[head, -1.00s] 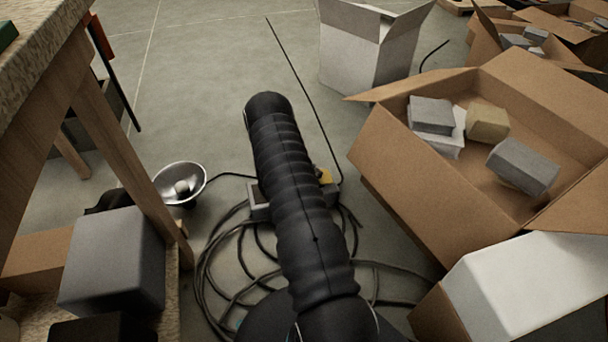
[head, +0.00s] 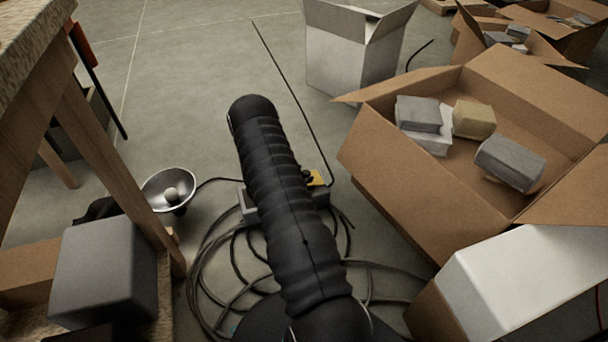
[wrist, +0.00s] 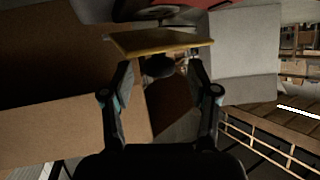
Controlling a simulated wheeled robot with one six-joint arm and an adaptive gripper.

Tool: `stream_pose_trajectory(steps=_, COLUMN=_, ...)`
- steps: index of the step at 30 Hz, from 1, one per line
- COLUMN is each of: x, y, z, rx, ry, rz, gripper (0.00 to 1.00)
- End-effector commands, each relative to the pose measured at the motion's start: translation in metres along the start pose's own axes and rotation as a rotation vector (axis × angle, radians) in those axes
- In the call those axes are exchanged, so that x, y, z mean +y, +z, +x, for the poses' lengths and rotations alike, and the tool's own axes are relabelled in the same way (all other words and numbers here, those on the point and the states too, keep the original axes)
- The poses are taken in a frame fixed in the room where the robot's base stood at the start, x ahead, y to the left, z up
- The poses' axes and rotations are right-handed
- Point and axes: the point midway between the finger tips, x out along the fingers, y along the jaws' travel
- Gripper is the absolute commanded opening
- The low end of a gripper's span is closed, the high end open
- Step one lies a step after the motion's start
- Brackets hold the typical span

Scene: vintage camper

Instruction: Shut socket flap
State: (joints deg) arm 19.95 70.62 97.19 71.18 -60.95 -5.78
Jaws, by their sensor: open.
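The socket box (head: 250,207) is grey and sits on the floor amid coiled cable. My black arm crosses in front of its middle and hides most of it. A yellow flap (head: 318,179) shows just right of my arm, at the box's far side. In the wrist view the yellow flap (wrist: 160,42) appears as a thin raised plate across the top middle. My gripper (wrist: 160,72) is open, its two fingers apart below the flap's two ends, with nothing between them. I cannot tell whether a fingertip touches the flap. The socket face is hidden.
An open cardboard box (head: 400,190) with several blocks stands close on the right, and a white box (head: 350,60) behind. A metal lamp bowl (head: 168,190) and wooden table leg (head: 115,165) are on the left. Cable coils (head: 215,280) surround the socket box.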

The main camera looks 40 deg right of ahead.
Motion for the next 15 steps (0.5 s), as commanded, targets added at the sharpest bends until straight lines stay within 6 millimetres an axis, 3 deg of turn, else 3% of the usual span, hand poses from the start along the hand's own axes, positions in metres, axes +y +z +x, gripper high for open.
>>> stream_pose_trajectory(steps=15, x=0.000, y=-0.001, z=-0.092, rx=0.001, ry=0.000, rz=0.000, gripper=0.60)
